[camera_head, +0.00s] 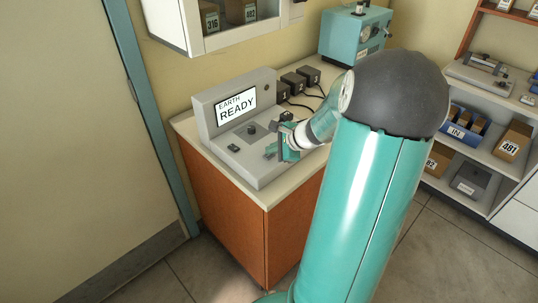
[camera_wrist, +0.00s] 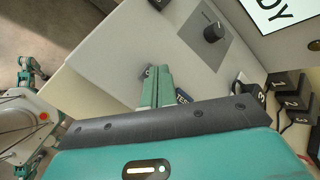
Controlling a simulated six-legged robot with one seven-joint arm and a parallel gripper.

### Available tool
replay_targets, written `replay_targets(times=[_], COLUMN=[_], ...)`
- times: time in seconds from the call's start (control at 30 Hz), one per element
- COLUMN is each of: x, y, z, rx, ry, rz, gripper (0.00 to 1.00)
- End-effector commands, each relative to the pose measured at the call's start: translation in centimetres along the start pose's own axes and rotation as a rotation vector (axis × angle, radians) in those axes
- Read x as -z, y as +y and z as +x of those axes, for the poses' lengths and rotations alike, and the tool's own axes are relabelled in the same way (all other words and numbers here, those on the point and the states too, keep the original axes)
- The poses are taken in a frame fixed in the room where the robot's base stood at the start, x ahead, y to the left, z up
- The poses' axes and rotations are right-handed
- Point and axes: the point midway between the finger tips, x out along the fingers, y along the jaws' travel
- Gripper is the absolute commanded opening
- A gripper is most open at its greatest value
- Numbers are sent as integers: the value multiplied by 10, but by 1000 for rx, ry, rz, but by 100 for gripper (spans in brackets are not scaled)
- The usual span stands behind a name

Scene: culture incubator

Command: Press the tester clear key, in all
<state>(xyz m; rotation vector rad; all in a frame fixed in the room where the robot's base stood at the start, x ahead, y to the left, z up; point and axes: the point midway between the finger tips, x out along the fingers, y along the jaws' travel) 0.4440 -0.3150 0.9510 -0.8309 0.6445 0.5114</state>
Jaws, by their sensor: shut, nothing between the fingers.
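The tester (camera_head: 240,165) is a grey sloped console on the counter, its screen (camera_head: 236,103) reading "EARTH READY". Its panel (camera_wrist: 110,60) fills much of the wrist view, with a black round knob (camera_wrist: 214,32). A small dark key (camera_head: 234,148) lies left of my gripper in the head view. My gripper (camera_head: 272,154) is shut and empty, low over the panel's right part. In the wrist view its fingertips (camera_wrist: 158,70) are together beside a small dark part, mostly hidden. I cannot read which key is clear, nor tell contact.
Several black numbered blocks (camera_wrist: 285,82) with cables stand beside the tester, close to my gripper. A teal device (camera_head: 352,35) stands at the back of the counter. A wall cabinet (camera_head: 225,38) hangs above. Shelves (camera_head: 480,150) with boxes stand right.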

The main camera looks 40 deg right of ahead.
Motion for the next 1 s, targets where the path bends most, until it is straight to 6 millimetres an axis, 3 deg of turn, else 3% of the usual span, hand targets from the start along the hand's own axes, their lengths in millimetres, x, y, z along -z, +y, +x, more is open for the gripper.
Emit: replay_targets(times=[0.6,1.0], x=[-8,-26], y=[-8,-26], z=[-10,-35], rx=[1,2], ry=[0,1], rz=[-1,-3], gripper=[0,0])
